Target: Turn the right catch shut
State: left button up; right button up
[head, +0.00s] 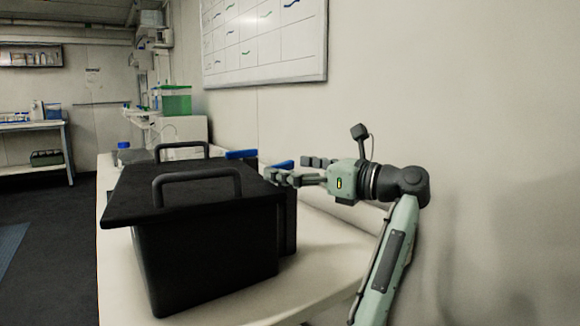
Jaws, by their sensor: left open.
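A black box (208,255) with a black lid (130,200) stands on a pale bench. Two blue catches show at the lid's right edge: a farther one (241,154) and a nearer one (283,165). Both look like level bars; I cannot tell how far each is turned. My left gripper (288,170) is open and points left at the nearer catch. Its fingers are close to that catch, one on the near side and one beyond; I cannot tell if they touch it. The finger partly hides the catch. My right gripper is not in view.
Two black handles (197,173) rise from the lid. The pale bench (300,270) is clear in front and to the right of the box. A wall runs close on the right.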

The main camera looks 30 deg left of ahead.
pick_arm(q)
jog(key=c, duration=1.1)
jog(key=shift+f, duration=0.1)
jog(key=shift+c, duration=0.3)
jog(key=m+t, duration=0.1)
jog(key=m+t+b, duration=0.1)
jog(key=t, duration=0.1)
jog(key=m+t+h+b, duration=0.1)
jog(key=t, duration=0.1)
jog(key=shift+s+a, duration=0.35)
jog(key=shift+a, duration=0.05)
jog(key=shift+a+m+t+h, duration=0.1)
jog(key=shift+m+t+h, duration=0.2)
jog(key=shift+m+t, duration=0.5)
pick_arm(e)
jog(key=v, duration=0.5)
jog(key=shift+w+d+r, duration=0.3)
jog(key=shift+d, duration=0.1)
pick_arm(q)
jog(key=o, duration=1.2)
jog(key=shift+c, duration=0.2)
